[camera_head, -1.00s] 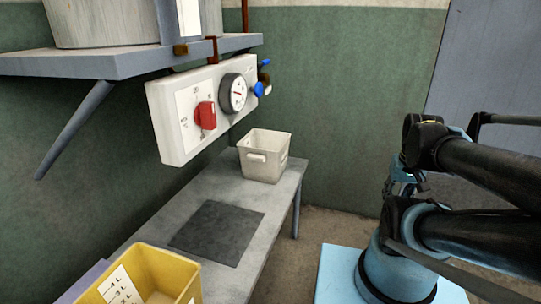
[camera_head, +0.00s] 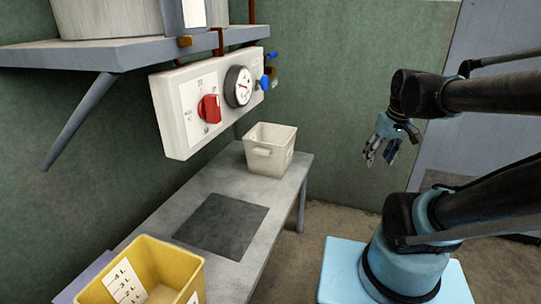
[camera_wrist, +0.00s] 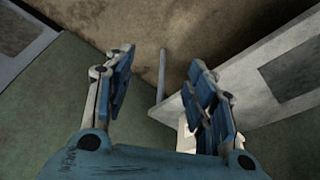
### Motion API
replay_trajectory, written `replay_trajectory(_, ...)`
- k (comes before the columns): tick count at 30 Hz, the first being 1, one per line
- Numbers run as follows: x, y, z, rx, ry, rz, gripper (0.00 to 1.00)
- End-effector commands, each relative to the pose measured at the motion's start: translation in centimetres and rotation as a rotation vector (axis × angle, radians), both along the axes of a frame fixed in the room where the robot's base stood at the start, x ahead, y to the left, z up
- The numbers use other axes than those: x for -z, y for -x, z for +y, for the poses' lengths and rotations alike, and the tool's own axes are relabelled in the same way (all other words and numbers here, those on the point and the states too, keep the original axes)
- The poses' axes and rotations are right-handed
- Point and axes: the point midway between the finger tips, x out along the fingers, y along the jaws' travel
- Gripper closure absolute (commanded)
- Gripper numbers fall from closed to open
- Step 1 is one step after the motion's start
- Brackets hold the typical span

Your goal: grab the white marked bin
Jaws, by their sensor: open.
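The white bin (camera_head: 268,151) stands upright at the far end of the grey table, with a handle on its front side and faint marks on its right side. In the wrist view a small pale part, probably the bin (camera_wrist: 187,135), shows behind the right finger; most of it is hidden. My gripper (camera_head: 380,160) is open and empty, in the air to the right of the bin and apart from it. In the wrist view its two blue-padded fingers (camera_wrist: 160,85) are spread wide.
The grey table (camera_head: 290,190) has a dark square plate (camera_head: 222,225). A yellow bin (camera_head: 165,262) with a marked label stands at its near end. Above are a shelf (camera_head: 110,55) and a white control panel (camera_head: 180,125) with a red knob. Floor lies between table and my base.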

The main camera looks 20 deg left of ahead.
Motion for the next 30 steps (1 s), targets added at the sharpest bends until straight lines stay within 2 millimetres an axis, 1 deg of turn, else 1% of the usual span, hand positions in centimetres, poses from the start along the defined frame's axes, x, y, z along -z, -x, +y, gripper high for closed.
replay_trajectory(1, -0.9, -1.3, 1.6, -0.061, -0.003, -0.007, 0.49)
replay_trajectory(5, -2.5, -4.1, 5.6, -0.209, -0.012, -0.024, 0.49)
replay_trajectory(6, -2.9, -4.9, 6.9, -0.254, -0.015, -0.03, 0.49)
replay_trajectory(8, -3.5, -6.0, 9.0, -0.322, -0.019, -0.039, 0.49)
replay_trajectory(9, -3.8, -6.8, 10.4, -0.367, -0.022, -0.045, 0.49)
replay_trajectory(11, -4.3, -7.8, 12.7, -0.435, -0.027, -0.055, 0.49)
replay_trajectory(12, -4.5, -8.4, 14.3, -0.48, -0.03, -0.061, 0.49)
replay_trajectory(14, -4.8, -9.2, 16.7, -0.547, -0.034, -0.07, 0.49)
replay_trajectory(15, -5.0, -9.7, 18.4, -0.592, -0.039, -0.077, 0.49)
replay_trajectory(20, -5.3, -11.2, 25.4, -0.767, -0.053, -0.106, 0.49)
replay_trajectory(21, -5.3, -11.4, 27.1, -0.808, -0.057, -0.112, 0.49)
replay_trajectory(23, -5.2, -11.5, 29.5, -0.866, -0.064, -0.121, 0.49)
replay_trajectory(24, -5.1, -11.6, 31.0, -0.901, -0.067, -0.128, 0.49)
replay_trajectory(27, -4.9, -11.6, 34.1, -0.973, -0.074, -0.141, 0.49)
replay_trajectory(30, -4.7, -11.6, 36.2, -1.019, -0.079, -0.15, 0.49)
